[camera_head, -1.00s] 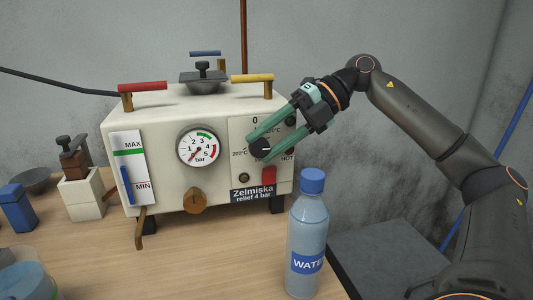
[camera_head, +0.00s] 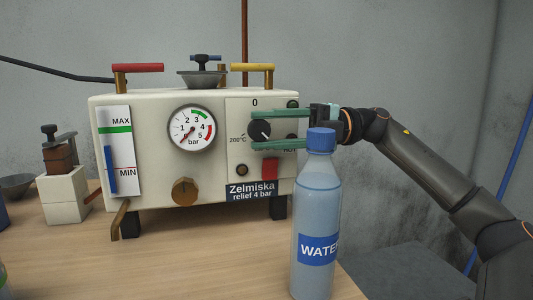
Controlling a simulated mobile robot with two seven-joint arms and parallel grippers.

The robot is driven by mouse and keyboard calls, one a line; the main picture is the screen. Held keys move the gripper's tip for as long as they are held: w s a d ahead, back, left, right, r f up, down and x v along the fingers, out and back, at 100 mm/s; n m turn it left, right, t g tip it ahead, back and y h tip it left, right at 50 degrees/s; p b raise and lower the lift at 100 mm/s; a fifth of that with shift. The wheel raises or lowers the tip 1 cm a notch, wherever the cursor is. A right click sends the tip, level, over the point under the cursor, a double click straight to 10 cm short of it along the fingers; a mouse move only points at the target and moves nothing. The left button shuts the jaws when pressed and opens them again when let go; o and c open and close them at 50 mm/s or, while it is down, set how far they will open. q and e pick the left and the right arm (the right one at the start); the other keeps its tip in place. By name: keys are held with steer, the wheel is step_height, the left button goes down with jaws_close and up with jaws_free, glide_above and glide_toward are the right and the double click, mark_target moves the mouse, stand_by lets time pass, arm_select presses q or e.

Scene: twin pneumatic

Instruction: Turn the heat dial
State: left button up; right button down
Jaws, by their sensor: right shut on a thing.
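The heat dial (camera_head: 259,131) is a black round knob with a white pointer line, on the right part of the cream machine (camera_head: 150,185). Its pointer slants to the lower right. A 0 shows above it and 200°C to its left; the marks to the right are partly covered. My right gripper (camera_head: 257,130) comes in from the right, with one green finger above the knob and one below. It is shut on the heat dial. My left gripper is not in view.
A water bottle (camera_head: 317,225) with a blue cap stands in front of the machine, below my right gripper. The machine also has a pressure gauge (camera_head: 192,128), a brown knob (camera_head: 185,191) and a red switch (camera_head: 270,168). Bare wooden table (camera_head: 220,255) lies in front.

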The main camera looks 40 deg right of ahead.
steer(key=shift+s+f+y, duration=0.1)
steer(key=shift+f+y, duration=0.1)
steer(key=shift+y, duration=0.4)
steer(key=shift+a+f+t+y, duration=0.1)
steer(key=shift+f+t+y, duration=0.1)
steer(key=shift+t+y, duration=0.8)
steer(key=shift+f+t+y, duration=0.2)
steer(key=shift+t+y, duration=0.4)
steer(key=shift+y, duration=0.7)
steer(key=shift+c, duration=2)
jaws_free()
steer(key=v, duration=1.2)
steer(key=shift+d+f, duration=0.25)
steer(key=shift+d, duration=0.05)
